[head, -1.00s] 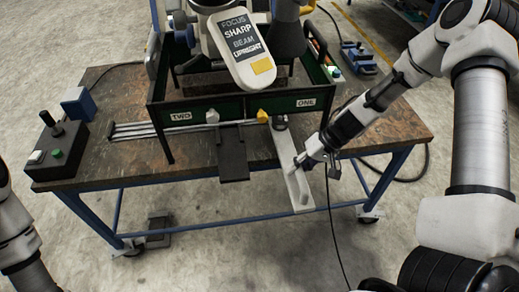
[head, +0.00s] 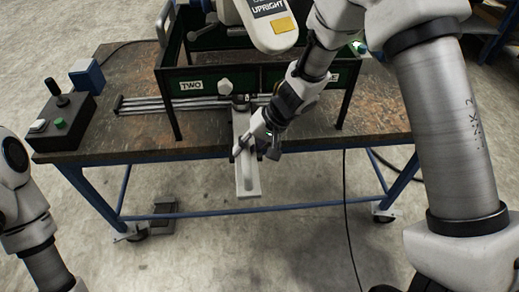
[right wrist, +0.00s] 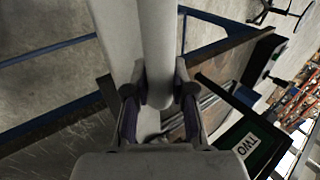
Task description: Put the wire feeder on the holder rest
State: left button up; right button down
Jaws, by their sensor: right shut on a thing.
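A long pale bar (head: 247,184) lies under the rack's front and sticks out past the table edge; I take it as the wire feeder, though I cannot be sure. My right gripper (head: 243,152) is at its middle. In the right wrist view the gripper (right wrist: 157,95) is shut around a pale rounded grip (right wrist: 157,45) that runs along the flat bar (right wrist: 118,35). The dark plate that may be the holder rest is not visible now; the bar lies across where it showed. I cannot tell whether they touch. Only links of my left arm show.
Metal rails (head: 165,104) run along the tabletop (head: 110,120). The green rack (head: 230,81) carries the signs TWO (head: 191,85) and ONE. A black control box (head: 62,123) stands at the left. A cable (head: 345,200) hangs in front. A foot pedal (head: 163,217) lies below.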

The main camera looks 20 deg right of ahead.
notch_tip(320, 180, down, 3)
jog(key=shift+f+b, duration=0.2)
jog(key=shift+b, duration=0.4)
jog(key=c, duration=1)
grip_release()
jog(key=shift+s, duration=0.1)
jog(key=p+v, duration=0.5)
jog(key=v, duration=0.7)
jog(key=shift+p, duration=0.35)
